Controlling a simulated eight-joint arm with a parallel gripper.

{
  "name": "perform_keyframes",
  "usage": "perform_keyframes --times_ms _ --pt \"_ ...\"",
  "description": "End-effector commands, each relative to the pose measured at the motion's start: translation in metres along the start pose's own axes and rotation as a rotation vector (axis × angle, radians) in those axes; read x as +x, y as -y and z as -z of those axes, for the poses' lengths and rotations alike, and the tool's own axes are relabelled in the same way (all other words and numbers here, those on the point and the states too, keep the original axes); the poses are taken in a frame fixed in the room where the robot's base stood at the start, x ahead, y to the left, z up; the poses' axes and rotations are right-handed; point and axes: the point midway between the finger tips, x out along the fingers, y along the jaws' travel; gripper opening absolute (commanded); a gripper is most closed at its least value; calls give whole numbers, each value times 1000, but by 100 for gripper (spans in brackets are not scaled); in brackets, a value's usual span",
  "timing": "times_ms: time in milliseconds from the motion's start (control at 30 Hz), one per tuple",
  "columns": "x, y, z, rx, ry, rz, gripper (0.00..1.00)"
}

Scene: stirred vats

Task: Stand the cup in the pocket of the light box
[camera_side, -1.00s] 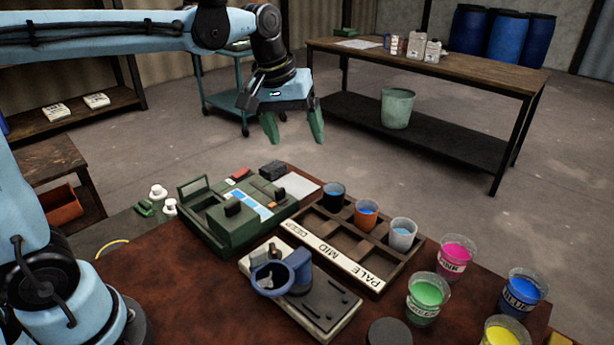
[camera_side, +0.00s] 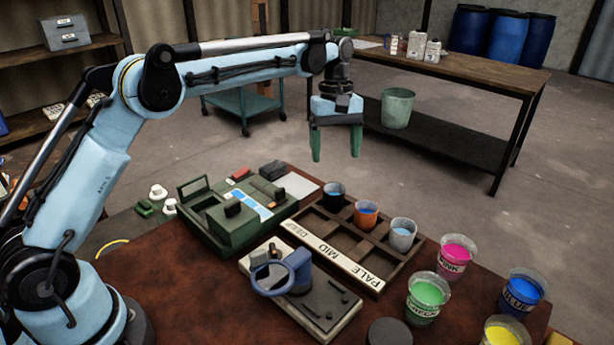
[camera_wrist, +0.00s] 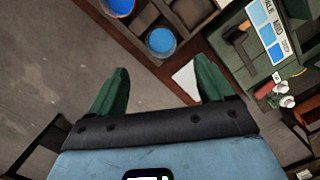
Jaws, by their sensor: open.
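I cannot tell which is the task's cup. The green box (camera_side: 222,232) with pale blue strips, which seems to be the light box, sits left of the tray; it also shows in the wrist view (camera_wrist: 245,75). Its pocket is not clear. My gripper (camera_side: 336,156) is open and empty, above and behind the tray; its fingers show in the wrist view (camera_wrist: 160,70).
A blue ring on a grey stand (camera_side: 318,310) sits in front of the tray. Pink (camera_side: 452,265), green (camera_side: 425,305), blue (camera_side: 518,302) and yellow (camera_side: 500,335) paint cups stand at right. A dark round disc (camera_side: 388,332) lies near the front. The brown table is bare at front left.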

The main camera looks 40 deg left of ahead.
Motion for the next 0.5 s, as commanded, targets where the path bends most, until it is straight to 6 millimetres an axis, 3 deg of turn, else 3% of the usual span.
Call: perform_keyframes --times_ms 233,500 --pt "38 0 0 2 -1 -1 81" --pt "55 0 0 2 -1 -1 81"
